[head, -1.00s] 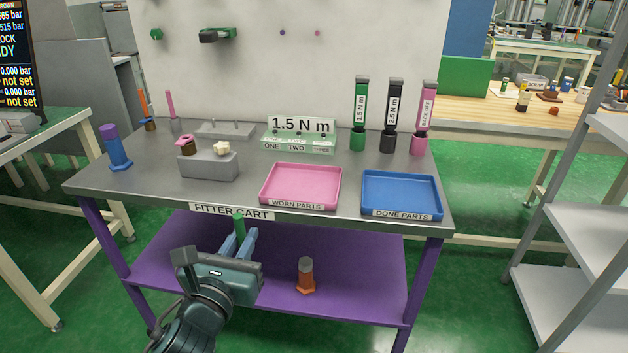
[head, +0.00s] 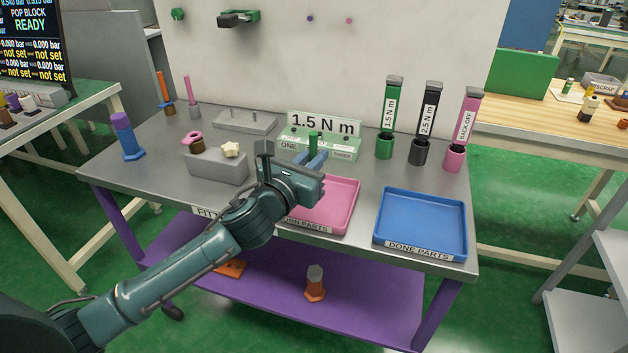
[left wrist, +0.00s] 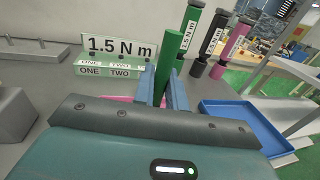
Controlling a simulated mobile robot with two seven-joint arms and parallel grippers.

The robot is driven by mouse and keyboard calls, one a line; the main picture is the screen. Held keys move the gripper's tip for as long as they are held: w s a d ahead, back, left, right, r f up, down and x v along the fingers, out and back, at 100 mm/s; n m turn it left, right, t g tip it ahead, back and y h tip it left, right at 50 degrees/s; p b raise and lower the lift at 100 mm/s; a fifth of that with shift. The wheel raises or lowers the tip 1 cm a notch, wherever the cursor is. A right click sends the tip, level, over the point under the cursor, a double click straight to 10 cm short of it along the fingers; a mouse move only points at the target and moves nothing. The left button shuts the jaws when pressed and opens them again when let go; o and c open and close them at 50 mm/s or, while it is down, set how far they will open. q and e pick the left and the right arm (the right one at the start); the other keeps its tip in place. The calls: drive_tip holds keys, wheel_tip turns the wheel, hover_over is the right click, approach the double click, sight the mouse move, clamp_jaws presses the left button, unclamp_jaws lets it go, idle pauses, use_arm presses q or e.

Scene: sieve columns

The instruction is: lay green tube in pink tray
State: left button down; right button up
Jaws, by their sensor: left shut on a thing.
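My left gripper (head: 314,160) is shut on the green tube (head: 314,139), which stands roughly upright between the blue fingers. In the left wrist view the green tube (left wrist: 169,58) rises between the fingertips (left wrist: 163,88); its lower end is hidden. The pink tray (head: 345,208), labelled worn parts, lies on the cart top. My gripper is above its back left part and my arm covers its left side. No part shows in the visible stretch of the tray. My right gripper is not in view.
The blue tray (head: 420,222) lies to the right. Green (head: 385,145), black (head: 420,150) and pink (head: 456,157) holders with upright tools stand behind the trays. A grey block (head: 217,165) is left of my gripper, and a 1.5 N m sign (head: 323,123) stands behind it.

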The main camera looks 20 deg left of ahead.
use_arm(q)
drive_tip(key=shift+f, duration=0.35)
wheel_tip(320, 180, down, 3)
drive_tip(key=shift+f+b, duration=0.15)
drive_tip(key=shift+b, duration=0.55)
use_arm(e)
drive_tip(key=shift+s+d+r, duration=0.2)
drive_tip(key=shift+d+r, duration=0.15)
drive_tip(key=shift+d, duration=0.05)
use_arm(q)
drive_tip(key=shift+f, duration=0.1)
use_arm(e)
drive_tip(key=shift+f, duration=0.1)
use_arm(q)
drive_tip(key=c, duration=1.4)
unclamp_jaws()
drive_tip(key=shift+c, duration=0.2)
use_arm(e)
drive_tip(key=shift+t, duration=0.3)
